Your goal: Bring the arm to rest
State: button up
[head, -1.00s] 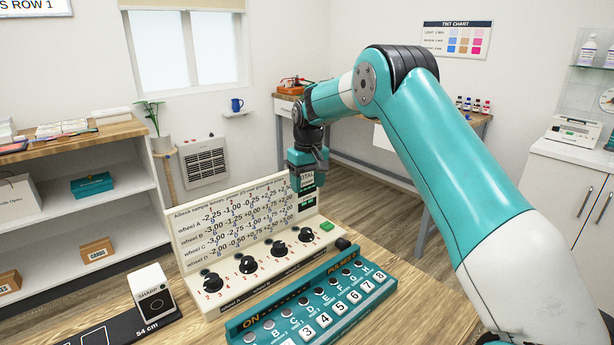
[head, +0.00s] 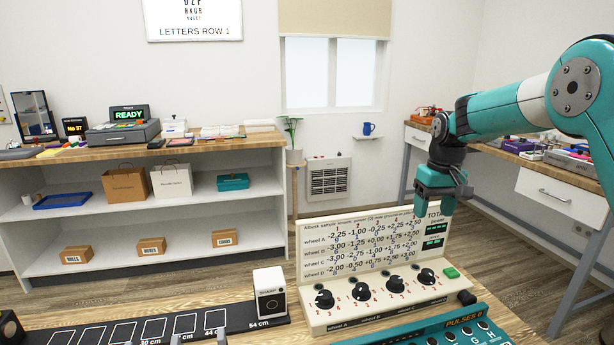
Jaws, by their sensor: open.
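My teal and dark gripper (head: 434,203) hangs pointing down at the right end of the cream wheel panel (head: 318,318), in front of or just above its TOTAL display (head: 434,228). I cannot tell how far it is from the panel. Its two fingers are apart and nothing shows between them. My arm reaches in from the right edge, with its elbow high and the forearm sloping down to the left.
Four-wheel panel knobs, a green button (head: 451,273) and a teal pulse box (head: 470,335) are near my gripper. A SHARP block (head: 269,293) stands on a dark distance strip (head: 235,318). A shelf unit (head: 150,212) is behind left, a side bench (head: 560,190) right.

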jog(key=s+a+r+n, duration=0.2)
jog(key=s+a+r, duration=0.3)
jog(key=s+a, duration=0.35)
jog(key=s+a+n+y, duration=0.1)
jog(key=s+a, duration=0.3)
jog(key=s, duration=1)
jog(key=s+a+r+n+y+p, duration=0.1)
jog(key=s+a+n+y, duration=0.1)
jog(key=s, duration=1.3)
jog(key=a+n, duration=0.1)
jog(key=a, duration=0.1)
jog(key=shift+a+y, duration=0.3)
jog(key=shift+a, duration=0.05)
jog(key=shift+w+d, duration=0.15)
